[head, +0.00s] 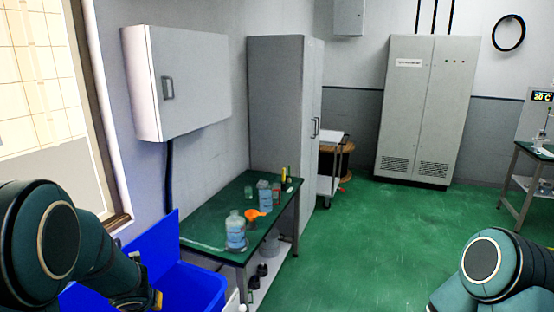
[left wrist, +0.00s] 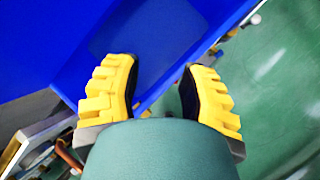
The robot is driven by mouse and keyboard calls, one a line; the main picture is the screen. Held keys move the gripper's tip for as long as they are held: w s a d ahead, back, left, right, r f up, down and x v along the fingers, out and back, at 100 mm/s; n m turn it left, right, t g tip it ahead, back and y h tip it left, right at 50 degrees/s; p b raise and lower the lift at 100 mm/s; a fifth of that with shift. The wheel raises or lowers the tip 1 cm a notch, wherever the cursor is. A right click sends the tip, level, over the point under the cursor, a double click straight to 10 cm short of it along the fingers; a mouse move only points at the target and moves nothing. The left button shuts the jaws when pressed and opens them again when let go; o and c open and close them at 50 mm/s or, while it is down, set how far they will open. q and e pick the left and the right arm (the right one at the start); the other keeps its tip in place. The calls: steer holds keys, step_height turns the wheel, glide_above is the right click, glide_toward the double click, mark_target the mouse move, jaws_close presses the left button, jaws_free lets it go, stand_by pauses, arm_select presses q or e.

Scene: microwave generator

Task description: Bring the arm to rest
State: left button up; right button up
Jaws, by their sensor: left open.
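My left arm comes in at the lower left of the head view, bent downward. My left gripper (head: 157,299) is at the bottom edge there, mostly hidden behind the arm, by a blue bin (head: 172,232). In the left wrist view the two yellow fingers of the left gripper (left wrist: 162,92) stand apart, with nothing held between them. The blue bin (left wrist: 60,40) fills the upper left beyond them. My right arm shows only as a rounded joint at the lower right of the head view, and its gripper is out of frame.
A green-topped table (head: 209,213) with bottles (head: 236,232) and an orange funnel (head: 254,214) stands right of the bin. A wall cabinet (head: 180,80) hangs above. A tall cabinet (head: 280,120) stands behind the table. The green floor (head: 370,240) in the middle is clear.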

arm_select(q)
steer(key=s+d+f+n+g+h+b, duration=0.1)
steer(key=s+d+f+n+h+b, duration=0.2)
steer(key=s+d+f+n, duration=0.5)
steer(key=s+d+f+n+g+h+b, duration=0.2)
steer(key=s+d+f+n, duration=0.7)
steer(key=d+f+n, duration=0.7)
step_height(320, 180, down, 3)
steer(key=n+h+b, duration=0.1)
steer(key=n+h, duration=0.1)
steer(key=n, duration=0.9)
steer(key=shift+s+d+g, duration=0.2)
steer(key=shift+s+g, duration=0.05)
steer(key=shift+g, duration=0.05)
